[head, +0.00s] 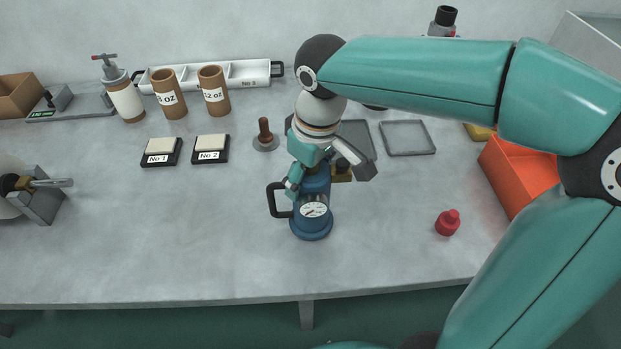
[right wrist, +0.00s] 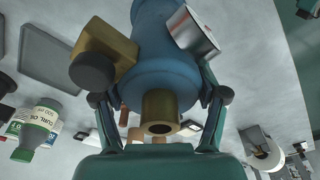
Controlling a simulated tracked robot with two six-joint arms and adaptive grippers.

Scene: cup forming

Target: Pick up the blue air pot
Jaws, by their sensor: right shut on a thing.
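The blue air pot (head: 311,228) stands upright near the middle front of the table in the head view. It has a round white gauge on its front and a black handle on its left. My right gripper (head: 318,172) comes from above and is shut on the upper part of the pot. In the right wrist view the pot's blue body (right wrist: 165,68) and brass neck (right wrist: 160,108) lie between my two fingers. Whether the pot's base touches the table is hard to tell. My left gripper is not in view.
A plunger-like tool (head: 265,137), two labelled pads (head: 186,151) and brown cups (head: 190,92) are behind to the left.

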